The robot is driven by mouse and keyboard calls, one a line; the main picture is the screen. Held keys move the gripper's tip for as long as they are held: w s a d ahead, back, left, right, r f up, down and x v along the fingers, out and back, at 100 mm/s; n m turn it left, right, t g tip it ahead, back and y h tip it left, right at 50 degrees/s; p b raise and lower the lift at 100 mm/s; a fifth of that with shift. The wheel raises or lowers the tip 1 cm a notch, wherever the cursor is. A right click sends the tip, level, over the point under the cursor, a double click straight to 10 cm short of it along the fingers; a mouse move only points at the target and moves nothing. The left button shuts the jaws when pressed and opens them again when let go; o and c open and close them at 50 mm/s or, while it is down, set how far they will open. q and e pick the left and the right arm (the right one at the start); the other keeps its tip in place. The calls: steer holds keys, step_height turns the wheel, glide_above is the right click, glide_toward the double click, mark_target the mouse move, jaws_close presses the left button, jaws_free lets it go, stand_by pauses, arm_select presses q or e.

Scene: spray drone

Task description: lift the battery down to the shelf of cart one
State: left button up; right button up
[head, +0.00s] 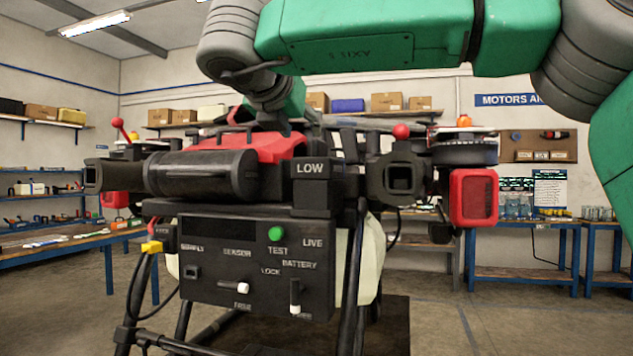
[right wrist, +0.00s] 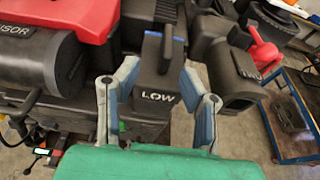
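The battery (head: 311,192) is a dark block marked LOW, seated upright in the black drone (head: 205,174). In the right wrist view the battery (right wrist: 158,80) shows its raised handle and blue top edges. My right gripper (right wrist: 158,74) is open, with its grey, blue-padded fingers on either side of the battery in the picture. I cannot tell whether the pads touch it. In the head view my right arm reaches over from the right, and its fingers cannot be made out. My left gripper is not in view. I cannot identify cart one or its shelf with certainty.
The drone's front panel (head: 250,262) has a green button (head: 276,233) and two white-tipped levers, one near BATTERY LOCK. A red cover (head: 278,146) is beside the battery. Blue-framed benches (head: 525,273) stand behind right, with open floor in front of them.

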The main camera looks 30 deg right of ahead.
mark_target(320, 147)
steer(key=x, duration=0.6)
steer(key=s+x, duration=0.1)
steer(key=x, duration=0.2)
steer(key=shift+w+d+f, duration=0.1)
steer(key=shift+d+f, duration=0.05)
steer(key=shift+d, duration=0.25)
steer(key=shift+w+f, duration=0.1)
steer(key=shift+w, duration=0.25)
steer(key=shift+a, duration=0.15)
steer(key=c, duration=0.3)
steer(key=shift+s, duration=0.1)
jaws_close()
steer(key=shift+s+d, duration=0.1)
steer(key=shift+d, duration=0.2)
steer(key=shift+r, duration=0.25)
